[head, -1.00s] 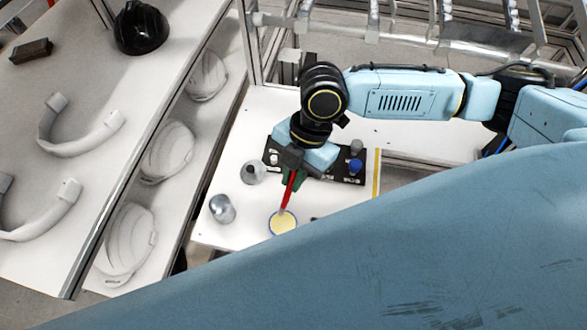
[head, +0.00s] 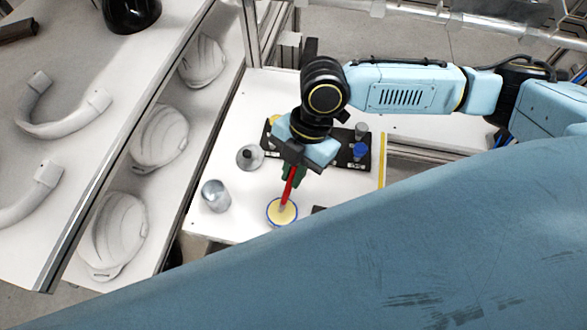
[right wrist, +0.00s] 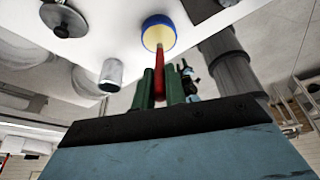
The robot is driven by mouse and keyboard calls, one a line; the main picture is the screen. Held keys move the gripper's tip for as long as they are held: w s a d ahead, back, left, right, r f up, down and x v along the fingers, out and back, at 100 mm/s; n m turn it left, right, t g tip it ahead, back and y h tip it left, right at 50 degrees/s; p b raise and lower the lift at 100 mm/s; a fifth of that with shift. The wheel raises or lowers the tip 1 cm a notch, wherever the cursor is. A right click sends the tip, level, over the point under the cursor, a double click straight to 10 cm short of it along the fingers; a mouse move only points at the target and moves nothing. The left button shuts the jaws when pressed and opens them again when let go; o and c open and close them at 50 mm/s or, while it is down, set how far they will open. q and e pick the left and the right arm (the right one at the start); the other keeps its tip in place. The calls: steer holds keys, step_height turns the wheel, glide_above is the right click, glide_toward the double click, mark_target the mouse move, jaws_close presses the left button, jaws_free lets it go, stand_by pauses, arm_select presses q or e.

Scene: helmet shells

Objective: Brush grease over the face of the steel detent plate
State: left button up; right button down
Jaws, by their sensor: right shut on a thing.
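My right gripper (head: 292,172) is shut on the red handle of a brush (head: 288,190), between its green fingers in the right wrist view (right wrist: 160,88). The brush points down, its tip at the yellow grease in a round, blue-rimmed tin (head: 282,213). The tin also shows in the right wrist view (right wrist: 159,32). I cannot tell whether the tip touches the grease. A grey metal disc with a raised centre (head: 250,157) lies left of the gripper; I cannot tell if it is the steel detent plate. My left gripper is not in view.
A metal cup (head: 215,196) stands left of the tin. A black tray (head: 367,139) with a blue-capped item (head: 361,150) lies behind the gripper. A dark flat thing (head: 319,209) is partly hidden. White helmet shells (head: 113,232) line a lower shelf at left.

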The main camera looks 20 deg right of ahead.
steer(key=shift+f, duration=0.6)
stand_by(0.9)
steer(key=shift+s+f, duration=0.1)
steer(key=shift+f, duration=0.05)
stand_by(1.8)
step_height(320, 180, up, 7)
steer(key=p, duration=0.8)
stand_by(0.9)
